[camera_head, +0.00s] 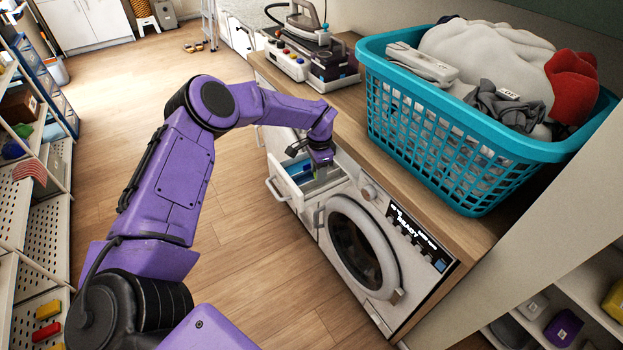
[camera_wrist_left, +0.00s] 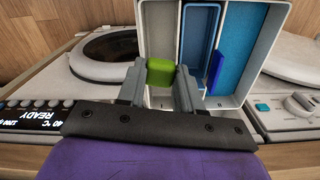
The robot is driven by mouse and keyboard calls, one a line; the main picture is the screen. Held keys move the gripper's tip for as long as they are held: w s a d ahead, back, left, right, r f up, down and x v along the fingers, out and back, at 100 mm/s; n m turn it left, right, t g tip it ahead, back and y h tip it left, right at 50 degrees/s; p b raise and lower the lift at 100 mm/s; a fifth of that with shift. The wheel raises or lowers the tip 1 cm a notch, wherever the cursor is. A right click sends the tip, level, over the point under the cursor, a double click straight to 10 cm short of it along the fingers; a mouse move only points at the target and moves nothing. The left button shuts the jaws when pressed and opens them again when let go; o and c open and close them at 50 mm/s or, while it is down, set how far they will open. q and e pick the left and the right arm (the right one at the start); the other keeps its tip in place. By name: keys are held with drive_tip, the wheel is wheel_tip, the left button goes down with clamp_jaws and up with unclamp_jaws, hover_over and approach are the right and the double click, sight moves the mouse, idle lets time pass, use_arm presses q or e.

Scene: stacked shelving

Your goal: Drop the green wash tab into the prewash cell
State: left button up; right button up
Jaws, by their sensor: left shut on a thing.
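My left gripper (camera_head: 318,160) is over the pulled-out detergent drawer (camera_head: 279,192) of the washing machine. In the left wrist view the gripper (camera_wrist_left: 159,92) is shut on the green wash tab (camera_wrist_left: 160,72), which sits between the fingertips. The drawer (camera_wrist_left: 142,25) has a pale grey cell at left (camera_wrist_left: 163,30), a narrow blue insert in the middle (camera_wrist_left: 198,35) and a wide blue cell at right (camera_wrist_left: 240,55). The tab overlaps the grey cell, which has a small mark like a 1; its height above the floor of the cell is unclear. My right gripper is out of view.
The washer's round door (camera_head: 357,250) is below the counter, beside the drawer. A teal laundry basket (camera_head: 470,145) and an iron station (camera_head: 315,60) stand on the counter. Shelving (camera_head: 45,225) lines the left side. Open wooden floor (camera_head: 240,265) lies between.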

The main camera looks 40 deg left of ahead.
use_arm(q)
drive_tip(key=o, duration=1.1)
wheel_tip(320, 180, up, 10)
drive_tip(key=b, duration=0.2)
drive_tip(key=shift+r+b, duration=0.25)
drive_tip(key=shift+b, duration=0.05)
